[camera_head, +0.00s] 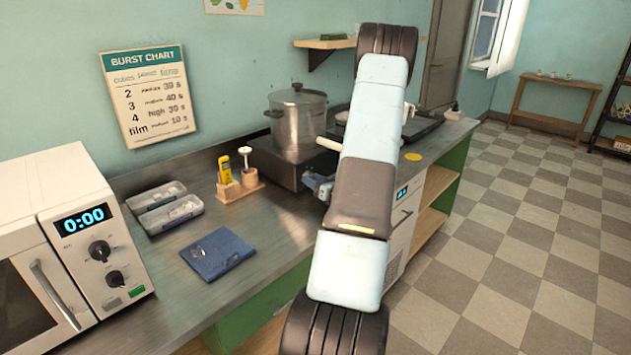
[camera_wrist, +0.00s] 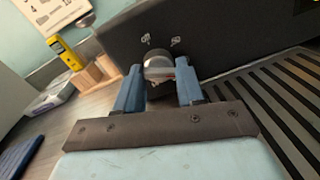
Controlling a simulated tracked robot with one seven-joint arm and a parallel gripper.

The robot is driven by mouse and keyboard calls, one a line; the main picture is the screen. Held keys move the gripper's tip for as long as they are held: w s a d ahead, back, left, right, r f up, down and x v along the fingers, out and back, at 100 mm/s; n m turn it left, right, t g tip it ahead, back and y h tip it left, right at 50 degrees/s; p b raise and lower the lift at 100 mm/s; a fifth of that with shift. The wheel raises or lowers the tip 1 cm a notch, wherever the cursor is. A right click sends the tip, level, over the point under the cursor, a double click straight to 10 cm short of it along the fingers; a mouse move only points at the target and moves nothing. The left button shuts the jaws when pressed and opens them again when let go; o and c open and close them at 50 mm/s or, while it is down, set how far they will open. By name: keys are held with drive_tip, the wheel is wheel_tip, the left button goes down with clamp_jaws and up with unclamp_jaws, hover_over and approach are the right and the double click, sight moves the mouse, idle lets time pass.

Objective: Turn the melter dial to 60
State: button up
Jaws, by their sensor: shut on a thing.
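The melter's dark base (camera_head: 280,163) stands on the counter under a steel pot (camera_head: 297,125). In the head view my gripper (camera_head: 318,187) is at the base's front, and the dial is hidden there.
A dark slatted grille (camera_wrist: 265,115) lies right of my gripper in the wrist view. A wooden holder (camera_head: 240,187) with a yellow thermometer-like tool stands left of the base. Grey trays (camera_head: 170,212), a blue cloth (camera_head: 217,255) and a microwave (camera_head: 75,245) are further left.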

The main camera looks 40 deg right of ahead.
drive_tip(key=m, duration=0.4)
drive_tip(key=shift+s+m, duration=0.15)
drive_tip(key=shift+m, duration=0.25)
drive_tip(key=shift+m+g, duration=0.3)
drive_tip(key=shift+m, duration=1.5)
drive_tip(key=o, duration=1)
drive_tip(key=shift+r, duration=0.1)
drive_tip(key=s, duration=1.3)
drive_tip(key=shift+s+d+r, duration=0.2)
drive_tip(key=shift+s+r, duration=0.1)
drive_tip(key=shift+s, duration=0.05)
